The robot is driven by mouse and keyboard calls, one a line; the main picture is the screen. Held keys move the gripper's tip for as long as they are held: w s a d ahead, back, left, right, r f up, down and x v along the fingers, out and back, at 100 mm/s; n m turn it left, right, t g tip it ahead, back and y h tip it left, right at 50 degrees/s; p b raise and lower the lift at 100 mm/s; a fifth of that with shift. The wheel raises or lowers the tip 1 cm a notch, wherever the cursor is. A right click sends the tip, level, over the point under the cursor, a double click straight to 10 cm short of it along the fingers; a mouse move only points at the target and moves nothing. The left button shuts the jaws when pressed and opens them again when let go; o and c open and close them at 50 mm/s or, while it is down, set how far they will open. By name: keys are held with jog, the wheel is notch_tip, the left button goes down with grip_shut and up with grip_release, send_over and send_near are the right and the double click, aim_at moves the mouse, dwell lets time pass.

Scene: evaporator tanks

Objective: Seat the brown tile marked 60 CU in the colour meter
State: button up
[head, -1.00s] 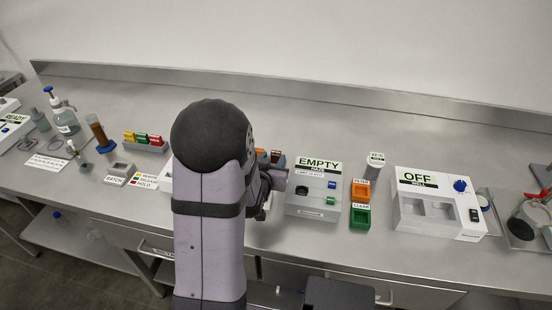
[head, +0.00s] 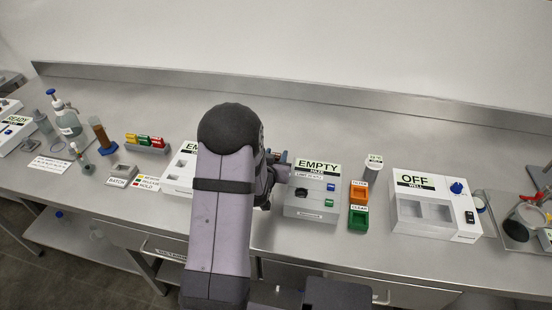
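My gripper (head: 278,173) is mostly hidden behind my own arm, beside the left edge of the white meter labelled EMPTY HAZE (head: 318,213). Its fingers are too small and covered to tell whether they are open, shut or holding something. I cannot make out a brown tile marked 60 CU; a small dark-blue piece shows just behind the gripper. Another white instrument (head: 176,179) with a partly covered EMPTY display stands left of my arm. It may be the colour meter, but its label is hidden.
Orange (head: 359,192) and green (head: 358,218) trays sit right of the haze meter. A white OFF well unit (head: 434,228) stands farther right. At left are a rack of coloured tags (head: 147,149), a grey batch tray (head: 121,173) and bottles. The bench behind is clear.

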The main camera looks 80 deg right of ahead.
aim_at(276, 154)
jog(key=shift+d+f, duration=0.15)
jog(key=shift+d, duration=0.1)
jog(key=c, duration=0.8)
jog(key=shift+r+b, duration=0.75)
jog(key=shift+r, duration=4.3)
